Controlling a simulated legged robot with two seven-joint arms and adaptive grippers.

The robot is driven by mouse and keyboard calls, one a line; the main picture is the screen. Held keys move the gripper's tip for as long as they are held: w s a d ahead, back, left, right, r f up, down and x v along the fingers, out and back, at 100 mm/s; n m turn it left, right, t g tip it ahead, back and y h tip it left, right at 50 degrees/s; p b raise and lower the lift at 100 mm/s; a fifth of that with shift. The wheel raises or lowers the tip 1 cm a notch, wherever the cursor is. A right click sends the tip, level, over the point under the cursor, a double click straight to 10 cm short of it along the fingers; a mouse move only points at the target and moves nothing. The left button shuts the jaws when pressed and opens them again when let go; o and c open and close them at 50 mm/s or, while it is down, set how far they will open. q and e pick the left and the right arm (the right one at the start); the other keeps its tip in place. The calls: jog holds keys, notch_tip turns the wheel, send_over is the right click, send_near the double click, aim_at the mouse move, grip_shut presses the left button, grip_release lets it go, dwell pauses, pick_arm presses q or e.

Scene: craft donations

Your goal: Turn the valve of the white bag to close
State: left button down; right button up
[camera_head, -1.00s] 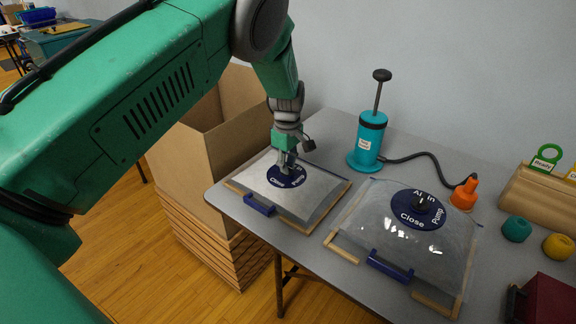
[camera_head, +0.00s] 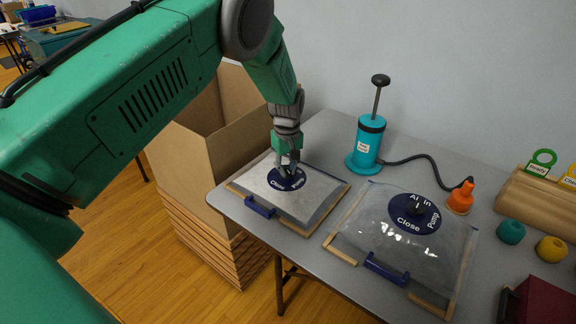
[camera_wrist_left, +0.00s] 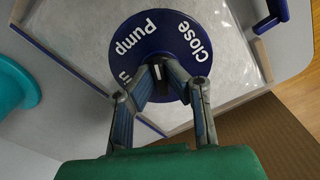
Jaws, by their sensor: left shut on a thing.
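The white bag (camera_head: 318,187) lies nearly flat at the table's left end, in a wooden frame with a blue handle (camera_head: 260,207). Its round dark blue valve disc (camera_head: 300,182) carries the words Close and Pump. In the left wrist view the disc (camera_wrist_left: 150,32) also shows part of a third word, cut off by a finger. My left gripper (camera_head: 289,174) points down over the disc. It is shut on the dark valve knob (camera_wrist_left: 160,86) at the disc's centre, which the fingers partly hide. The knob's exact pointing is hard to tell. My right gripper is out of view.
A second, puffed clear bag (camera_head: 375,226) with its own valve (camera_head: 404,226) lies to the right. A teal hand pump (camera_head: 366,150) stands behind, its hose ending in an orange nozzle (camera_head: 460,199). Teal and yellow rolls and a dark red box (camera_head: 540,302) are farther right. Cardboard boxes stand left of the table.

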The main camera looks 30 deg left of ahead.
pick_arm(q)
jog(key=m, duration=0.3)
jog(key=shift+s+p, duration=0.1)
jog(key=shift+p, duration=0.25)
jog(key=m, duration=0.3)
jog(key=shift+m+p, duration=0.3)
jog(key=shift+p, duration=0.05)
jog(key=m, duration=0.6)
jog(key=shift+a, duration=0.15)
jog(key=c, duration=1.6)
grip_release()
